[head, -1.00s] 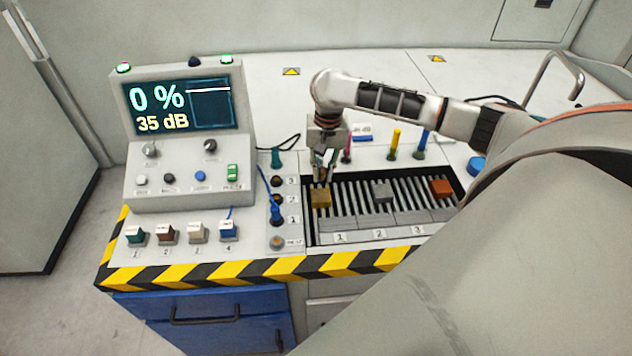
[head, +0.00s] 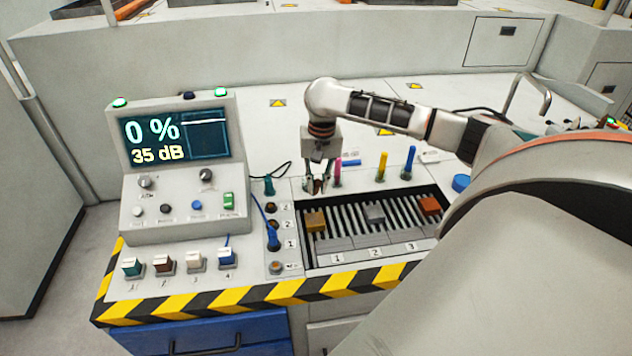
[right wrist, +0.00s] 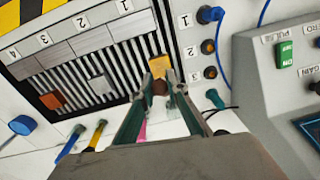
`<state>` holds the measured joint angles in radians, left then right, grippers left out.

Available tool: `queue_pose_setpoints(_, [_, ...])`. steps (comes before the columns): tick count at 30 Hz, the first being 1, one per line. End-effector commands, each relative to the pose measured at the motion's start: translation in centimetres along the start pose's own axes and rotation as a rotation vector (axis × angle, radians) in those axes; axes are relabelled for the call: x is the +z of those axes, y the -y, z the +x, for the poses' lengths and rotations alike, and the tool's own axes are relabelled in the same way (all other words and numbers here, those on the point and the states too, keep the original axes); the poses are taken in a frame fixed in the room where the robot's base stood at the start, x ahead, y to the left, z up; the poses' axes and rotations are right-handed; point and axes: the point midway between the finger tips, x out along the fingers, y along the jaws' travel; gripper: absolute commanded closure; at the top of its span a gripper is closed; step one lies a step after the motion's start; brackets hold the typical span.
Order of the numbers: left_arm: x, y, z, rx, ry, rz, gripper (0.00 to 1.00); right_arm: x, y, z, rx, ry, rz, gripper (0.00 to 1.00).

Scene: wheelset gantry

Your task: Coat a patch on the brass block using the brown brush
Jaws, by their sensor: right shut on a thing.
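The brass block (head: 316,221) sits at the left end of the slatted tray, above label 1. It also shows in the right wrist view (right wrist: 159,68), just beyond my fingertips. My right gripper (head: 317,187) is pointed down close behind the block. It is shut on the brown brush (right wrist: 160,87), whose brown end shows between the fingertips. Most of the brush is hidden by the fingers, and I cannot tell whether it touches the block. My left gripper is not in view.
A grey block (head: 375,213) and an orange-brown block (head: 430,205) sit further right on the tray. Pink (head: 337,174), yellow (head: 381,167) and blue (head: 408,163) handles stand behind it. A console (head: 180,165) reading 0 % and 35 dB stands left.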

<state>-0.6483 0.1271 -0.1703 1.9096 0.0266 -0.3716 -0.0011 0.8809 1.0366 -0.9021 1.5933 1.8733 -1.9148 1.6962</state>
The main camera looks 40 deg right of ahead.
Motion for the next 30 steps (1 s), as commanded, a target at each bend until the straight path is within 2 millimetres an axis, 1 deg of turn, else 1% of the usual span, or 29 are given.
queue_pose_setpoints(9, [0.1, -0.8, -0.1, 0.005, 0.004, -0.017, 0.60, 0.0, 0.0, 0.0, 0.000, 0.000, 0.000, 1.00])
queue_pose_setpoints(13, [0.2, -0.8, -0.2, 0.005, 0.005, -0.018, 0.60, 0.0, 0.0, 0.1, 0.000, 0.001, 0.000, 1.00])
queue_pose_setpoints(18, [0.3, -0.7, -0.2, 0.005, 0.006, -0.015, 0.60, 0.0, 0.0, 0.7, 0.000, 0.003, 0.000, 1.00])
queue_pose_setpoints(25, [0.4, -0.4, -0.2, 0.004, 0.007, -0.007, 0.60, 0.0, 0.0, 0.8, -0.001, 0.003, 0.000, 1.00])
queue_pose_setpoints(28, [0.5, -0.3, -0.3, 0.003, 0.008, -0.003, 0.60, 0.0, 0.6, 0.8, -0.003, 0.004, -0.006, 1.00])
queue_pose_setpoints(30, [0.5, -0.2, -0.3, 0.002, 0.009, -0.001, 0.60, -0.1, 1.7, 1.0, -0.007, 0.008, -0.018, 1.00])
